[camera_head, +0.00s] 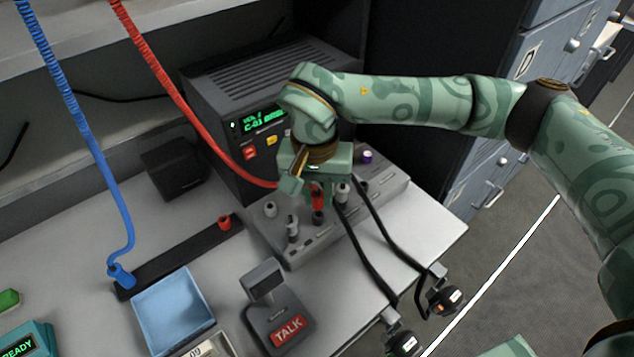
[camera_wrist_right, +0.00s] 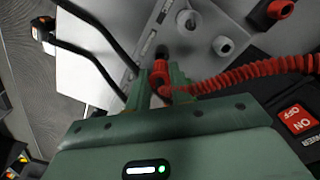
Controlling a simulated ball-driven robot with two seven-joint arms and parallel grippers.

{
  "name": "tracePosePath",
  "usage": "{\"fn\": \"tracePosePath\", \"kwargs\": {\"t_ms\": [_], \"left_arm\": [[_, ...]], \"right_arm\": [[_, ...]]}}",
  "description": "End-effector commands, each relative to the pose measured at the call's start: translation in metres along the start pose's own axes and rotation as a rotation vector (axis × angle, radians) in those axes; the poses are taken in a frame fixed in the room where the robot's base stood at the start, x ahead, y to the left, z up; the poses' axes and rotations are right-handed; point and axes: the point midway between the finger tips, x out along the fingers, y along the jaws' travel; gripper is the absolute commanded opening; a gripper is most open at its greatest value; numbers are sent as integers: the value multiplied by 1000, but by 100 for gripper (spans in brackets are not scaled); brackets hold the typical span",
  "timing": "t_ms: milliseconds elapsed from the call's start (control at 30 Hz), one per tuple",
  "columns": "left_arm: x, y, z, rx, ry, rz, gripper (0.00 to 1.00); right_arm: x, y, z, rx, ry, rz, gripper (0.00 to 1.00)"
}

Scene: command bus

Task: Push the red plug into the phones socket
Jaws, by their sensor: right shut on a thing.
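My right gripper (camera_head: 312,190) is shut on the red plug (camera_head: 318,198), over the grey socket panel (camera_head: 280,228). The red plug also shows between the fingers in the right wrist view (camera_wrist_right: 160,72), with its coiled red cord running off to the right. A dark socket (camera_head: 318,218) lies just below the plug's tip, and it shows just beyond the fingertips in the wrist view (camera_wrist_right: 162,50). I cannot tell whether the tip touches it. The panel labels are too small to read, so I cannot tell which socket is phones. My left gripper is not in view.
Two black cables run from the panel over the table's front edge. A dark radio unit (camera_head: 240,85) stands behind the panel. A black strip (camera_head: 180,258) holds a blue plug (camera_head: 120,275) and a red socket (camera_head: 224,223). A TALK unit (camera_head: 277,312) and blue tray (camera_head: 173,305) stand in front.

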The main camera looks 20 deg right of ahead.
Motion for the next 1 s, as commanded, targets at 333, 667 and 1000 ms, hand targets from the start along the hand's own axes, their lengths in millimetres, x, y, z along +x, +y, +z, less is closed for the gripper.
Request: {"fn": "tracePosePath", "kwargs": {"t_ms": [333,667,1000], "left_arm": [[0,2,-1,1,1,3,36],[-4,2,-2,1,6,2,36],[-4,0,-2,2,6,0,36]], "right_arm": [[3,0,0,2,2,-2,7],[2,0,0,2,2,-1,7],[3,0,0,1,1,-1,7]]}}
